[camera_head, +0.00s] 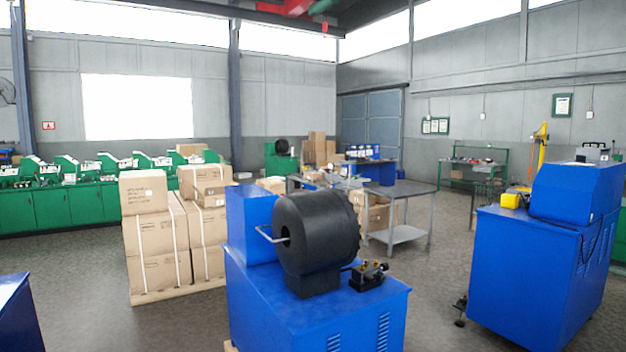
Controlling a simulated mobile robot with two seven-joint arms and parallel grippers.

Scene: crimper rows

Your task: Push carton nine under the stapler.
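Several brown cartons stand in strapped stacks on a pallet (180,292) left of centre. One smaller carton (143,191) sits on top of the left stack (157,248), and others (205,183) top the right stack. I cannot read a number on any carton, so I cannot tell which is carton nine. More cartons (378,214) show by the grey table farther back. I cannot make out a stapler. Neither of my grippers is in view.
A blue machine with a black drum (318,235) stands close in front. Another blue machine (545,265) is at right, and a blue corner (12,305) at lower left. Green benches (60,210) line the left wall. A grey table (402,188) stands behind. Open floor (435,270) lies between the blue machines.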

